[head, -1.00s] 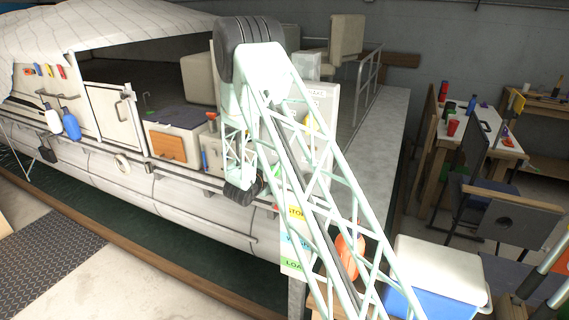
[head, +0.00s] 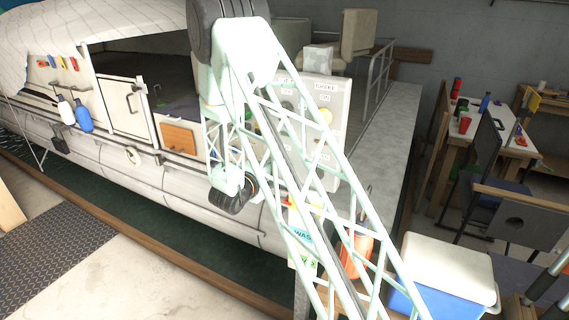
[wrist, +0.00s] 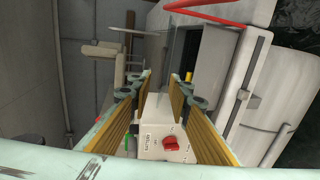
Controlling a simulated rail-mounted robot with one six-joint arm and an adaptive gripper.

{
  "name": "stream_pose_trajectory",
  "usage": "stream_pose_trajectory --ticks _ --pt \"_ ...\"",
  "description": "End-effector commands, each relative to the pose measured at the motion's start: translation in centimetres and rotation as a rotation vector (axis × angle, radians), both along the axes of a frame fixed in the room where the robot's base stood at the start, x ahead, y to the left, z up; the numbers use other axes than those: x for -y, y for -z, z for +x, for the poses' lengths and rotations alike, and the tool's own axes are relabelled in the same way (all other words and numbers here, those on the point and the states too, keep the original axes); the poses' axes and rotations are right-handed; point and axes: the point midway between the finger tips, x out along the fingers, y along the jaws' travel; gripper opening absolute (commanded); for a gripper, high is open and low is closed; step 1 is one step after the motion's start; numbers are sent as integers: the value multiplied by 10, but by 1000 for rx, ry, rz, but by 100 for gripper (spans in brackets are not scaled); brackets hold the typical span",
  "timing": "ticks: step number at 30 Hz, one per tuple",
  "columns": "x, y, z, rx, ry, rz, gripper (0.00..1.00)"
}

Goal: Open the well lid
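On the boat deck, a pale box with a dark blue top (head: 184,106) and an orange-brown front panel (head: 179,138) shows in the head view. The top lies flat; I cannot tell for sure that it is the well lid. My arm covers the box's right part. My gripper (wrist: 160,80) is open and empty in the wrist view, its two yellow-lined fingers well apart. Beyond and between them is a pale panel (wrist: 150,145) with a red knob (wrist: 171,143) and a battery label. In the head view I cannot make out the gripper's fingers.
A grey-white console (head: 325,120) with labels and a yellow button stands right of the box, behind my arm. The boat's small white gate (head: 124,108) is left of it. A blue cooler with a white lid (head: 450,262) stands front right. A cluttered workbench (head: 495,135) stands behind.

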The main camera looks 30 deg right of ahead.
Motion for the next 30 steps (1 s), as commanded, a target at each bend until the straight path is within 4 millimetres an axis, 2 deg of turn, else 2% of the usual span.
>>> stream_pose_trajectory --ticks 13,18,20,26,30 --pt "-3 -1 -3 0 0 0 17" --pt "-6 2 0 0 -11 10 2" --pt "-10 5 4 -2 -24 22 0" --pt "-40 31 27 -13 -118 110 0" --pt "-78 61 47 -42 -220 212 0"
